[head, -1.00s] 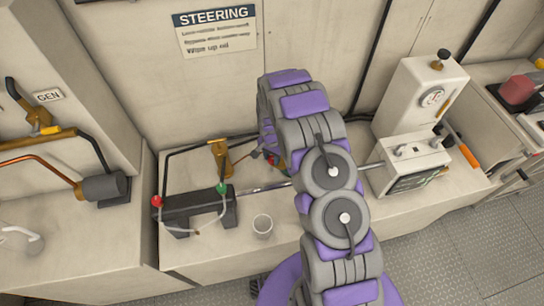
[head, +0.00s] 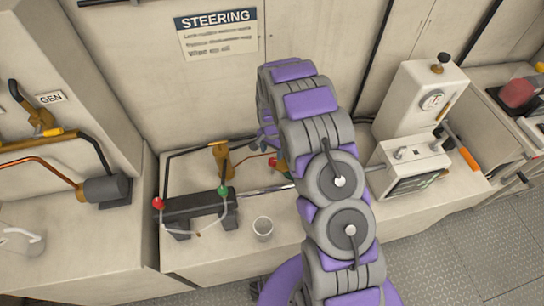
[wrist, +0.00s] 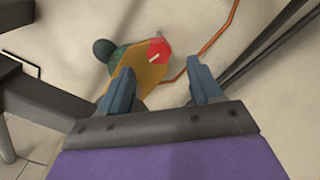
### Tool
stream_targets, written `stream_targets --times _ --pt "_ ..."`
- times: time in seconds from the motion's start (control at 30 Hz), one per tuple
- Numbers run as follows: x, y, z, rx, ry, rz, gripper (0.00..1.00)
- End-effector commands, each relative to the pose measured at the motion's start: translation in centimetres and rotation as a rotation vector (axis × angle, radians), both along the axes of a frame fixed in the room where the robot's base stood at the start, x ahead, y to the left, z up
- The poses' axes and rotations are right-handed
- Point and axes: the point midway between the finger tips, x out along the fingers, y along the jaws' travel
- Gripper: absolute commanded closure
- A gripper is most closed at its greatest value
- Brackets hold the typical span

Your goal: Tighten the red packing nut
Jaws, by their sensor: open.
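In the wrist view, the red packing nut (wrist: 158,51) is a hexagon with a pale line on its face. It sits on a brass-coloured body (wrist: 138,78) with green and a dark round knob (wrist: 103,49) behind. My gripper (wrist: 164,84) is open and empty. Its two blue-grey fingers are spread, with the nut beyond their tips and nearer the left finger. The left finger overlaps the brass body in the picture; I cannot tell if they touch. In the head view, a small red part (head: 272,161) shows beside my arm, which hides most of the fitting and the fingertips.
A dark steering cylinder (head: 195,204) with red and green fittings lies on the bench left of my arm. A white pump unit (head: 420,97) stands at right. In the wrist view, a copper pipe (wrist: 212,42) runs close behind the right finger.

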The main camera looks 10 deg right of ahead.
Motion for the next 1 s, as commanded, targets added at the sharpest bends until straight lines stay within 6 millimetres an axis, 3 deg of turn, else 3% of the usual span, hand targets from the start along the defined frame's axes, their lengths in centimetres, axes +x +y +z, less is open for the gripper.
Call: stream_targets --times 0.1,0.3,0.5,0.7,1.0 --pt "0.2 0.1 3.0 -0.001 -0.004 0.000 0.36" --pt "0.3 0.2 7.3 0.000 -0.003 0.000 0.36" --pt "0.3 0.2 10.2 0.000 -0.001 0.000 0.36" --pt "0.2 0.3 11.4 -0.001 0.002 0.001 0.36" --pt "0.2 0.2 11.4 -0.001 0.002 0.001 0.36"
